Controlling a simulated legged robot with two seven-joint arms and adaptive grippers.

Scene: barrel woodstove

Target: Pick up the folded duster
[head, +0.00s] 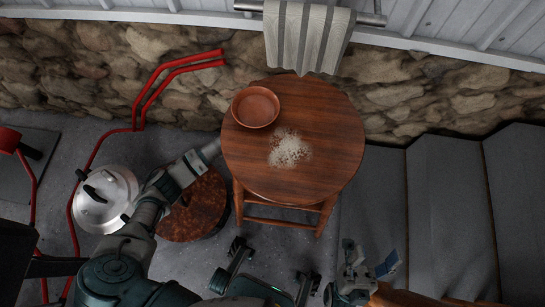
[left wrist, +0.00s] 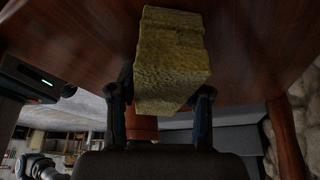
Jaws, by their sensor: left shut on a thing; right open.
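The folded duster (left wrist: 172,60) is a yellow-green, rough-looking block in the left wrist view. My left gripper (left wrist: 164,88) is shut on it, with one finger on each side. Dark red-brown wood (left wrist: 70,30) spans the top of that view, close to the duster; whether they touch is unclear. In the head view my left arm reaches the left edge of the round wooden stool (head: 325,120), and the gripper and duster are hidden there. My right gripper (head: 369,259) is open and empty, below and right of the stool.
A brown bowl (head: 255,107) and a pale crumbly patch (head: 289,148) are on the stool. A striped towel (head: 307,35) hangs on a rail behind. A silver lidded pot (head: 112,205), a rusty round top (head: 197,207) and red tubing (head: 150,85) stand left. Grey steps (head: 440,200) fill the right.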

